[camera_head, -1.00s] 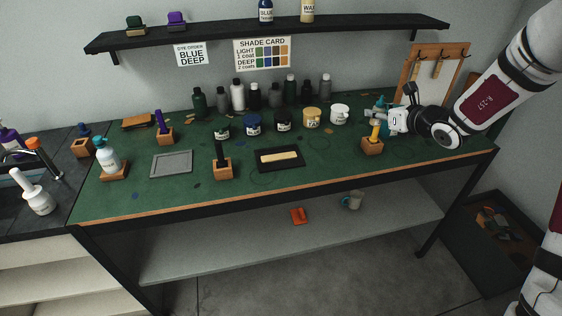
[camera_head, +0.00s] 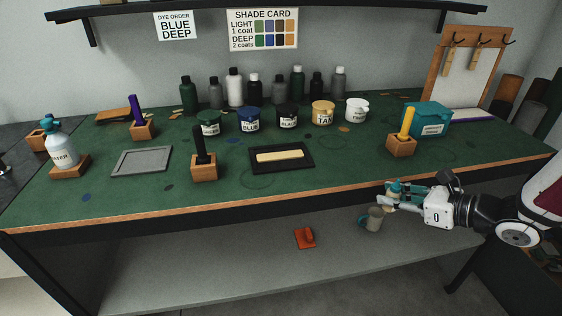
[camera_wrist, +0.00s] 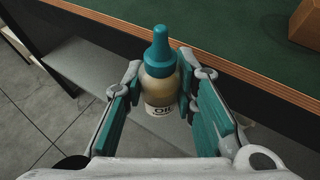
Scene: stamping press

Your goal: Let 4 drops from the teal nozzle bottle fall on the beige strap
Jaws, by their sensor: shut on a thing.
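The teal nozzle bottle (camera_wrist: 160,78) has a teal cap and a cream body with a partly hidden label reading "OI...". It stands between the fingers of my gripper (camera_wrist: 163,100), which is shut on it, nozzle up in the wrist view. In the head view my gripper (camera_head: 392,196) is in front of the workbench's front edge at the right, lower than the top. The beige strap (camera_head: 279,156) lies on a black tray (camera_head: 257,168) in the middle of the green bench top, apart from the gripper, up and to its left.
A wooden block with a yellow-handled tool (camera_head: 401,146) and a teal box (camera_head: 428,119) stand at the right of the bench. A black-handled tool in a block (camera_head: 204,173) is left of the tray. Several jars stand behind.

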